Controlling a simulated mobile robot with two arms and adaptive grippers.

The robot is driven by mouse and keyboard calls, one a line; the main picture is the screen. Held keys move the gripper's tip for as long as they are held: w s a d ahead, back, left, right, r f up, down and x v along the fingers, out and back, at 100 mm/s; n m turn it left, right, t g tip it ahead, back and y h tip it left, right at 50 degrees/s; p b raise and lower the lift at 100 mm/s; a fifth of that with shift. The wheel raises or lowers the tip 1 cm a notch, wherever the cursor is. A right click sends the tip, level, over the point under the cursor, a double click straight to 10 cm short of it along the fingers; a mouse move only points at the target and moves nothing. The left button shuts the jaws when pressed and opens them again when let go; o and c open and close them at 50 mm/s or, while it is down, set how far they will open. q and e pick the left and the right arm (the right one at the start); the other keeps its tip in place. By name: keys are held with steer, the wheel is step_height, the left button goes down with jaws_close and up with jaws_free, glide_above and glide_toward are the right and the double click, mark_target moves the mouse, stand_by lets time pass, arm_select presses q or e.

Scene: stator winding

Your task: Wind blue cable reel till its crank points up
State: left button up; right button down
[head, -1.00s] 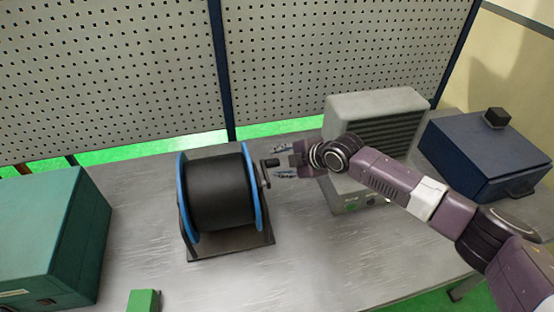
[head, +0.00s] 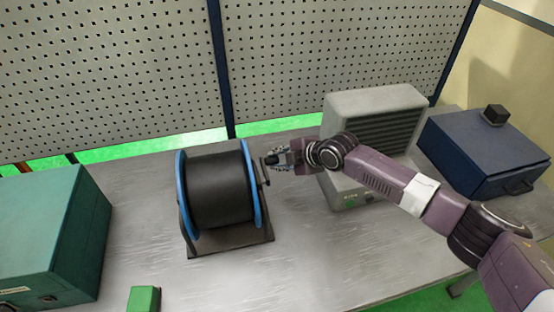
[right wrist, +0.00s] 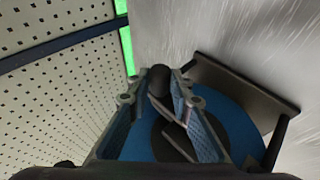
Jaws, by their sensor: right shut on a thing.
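The blue cable reel (head: 219,190), with blue flanges and a black drum, stands on its dark base on the table. Its crank handle (head: 272,159) sticks out from the right side, near the upper part of the flange. My right gripper (head: 279,158) comes from the right and is shut on the crank handle. In the right wrist view, the dark handle knob (right wrist: 159,80) lies between the two fingers (right wrist: 160,105), in front of the blue flange (right wrist: 235,120). The fingers partly hide the crank arm. My left gripper is not in view.
A dark blue box (head: 480,155) is farther right. A teal box (head: 55,235) and a small green block (head: 144,299) are on the left. A perforated panel (head: 330,60) stands behind.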

steer(key=shift+s, duration=0.1)
steer(key=t+b, duration=0.1)
steer(key=t+y+b, duration=0.1)
steer(key=shift+s+d+r+n+b, duration=0.1)
steer(key=shift+s+r+n+b, duration=0.2)
steer(key=shift+r, duration=0.1)
steer(key=r+t+y+b, duration=0.1)
steer(key=t+b, duration=0.1)
steer(key=s+r+n+t+y+b, duration=0.1)
steer(key=b, duration=0.2)
steer(key=shift+d+t, duration=0.2)
steer(key=shift+t, duration=0.2)
steer(key=shift+b, duration=0.3)
steer(key=c, duration=1.7)
jaws_free()
steer(key=shift+s+r, duration=0.1)
steer(key=shift+c, duration=0.2)
steer(key=shift+d, duration=0.1)
